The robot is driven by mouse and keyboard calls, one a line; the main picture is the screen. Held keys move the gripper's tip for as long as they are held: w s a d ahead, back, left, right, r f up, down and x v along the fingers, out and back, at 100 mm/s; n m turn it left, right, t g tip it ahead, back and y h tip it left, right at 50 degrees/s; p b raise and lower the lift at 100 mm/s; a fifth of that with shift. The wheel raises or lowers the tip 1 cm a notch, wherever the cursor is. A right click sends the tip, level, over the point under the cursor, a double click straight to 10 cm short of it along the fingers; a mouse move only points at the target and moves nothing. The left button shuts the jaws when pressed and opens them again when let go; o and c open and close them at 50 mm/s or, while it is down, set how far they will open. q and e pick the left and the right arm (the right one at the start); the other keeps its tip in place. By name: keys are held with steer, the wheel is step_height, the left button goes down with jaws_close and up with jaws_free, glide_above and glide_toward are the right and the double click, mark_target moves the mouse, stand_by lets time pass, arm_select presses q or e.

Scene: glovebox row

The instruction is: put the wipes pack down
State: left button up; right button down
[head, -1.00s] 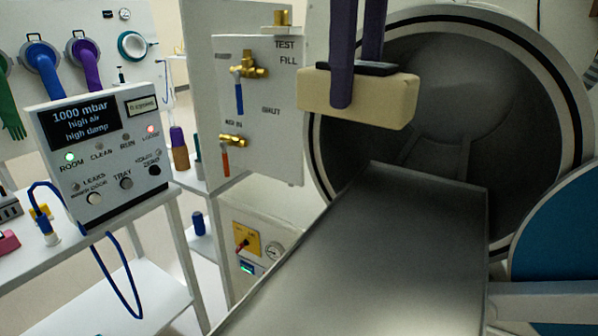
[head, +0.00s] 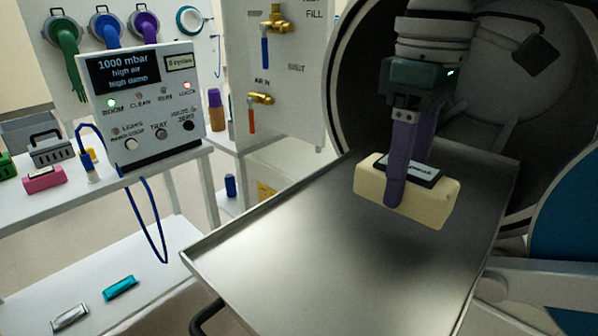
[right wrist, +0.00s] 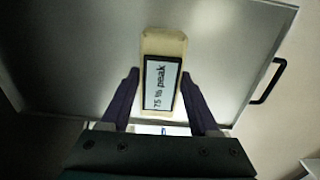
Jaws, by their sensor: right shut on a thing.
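The wipes pack (head: 435,203) is a cream block with a black-framed label on top that reads partly "peak". It is over the metal tray (head: 290,250) in front of the round chamber opening. My right gripper (head: 408,182) points down with its purple fingers shut on the pack's sides. The pack looks close above the tray; I cannot tell whether its underside touches. In the right wrist view, the pack (right wrist: 162,45) lies between the two fingers (right wrist: 160,92), its label facing the camera, with bare tray around it. My left gripper is not in view.
The tray is otherwise bare, with a raised rim. The dark chamber (head: 490,110) is behind it, and a blue round door (head: 568,235) is at the right. A control box (head: 145,100) stands on a white bench at the left. A valve panel (head: 285,85) stands beside the chamber.

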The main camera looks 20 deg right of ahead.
mark_target(393, 237)
steer(key=shift+f, duration=2.6)
steer(key=shift+f, duration=0.2)
steer(key=shift+c, duration=0.6)
jaws_free()
step_height(393, 237, up, 12)
steer(key=shift+r, duration=0.25)
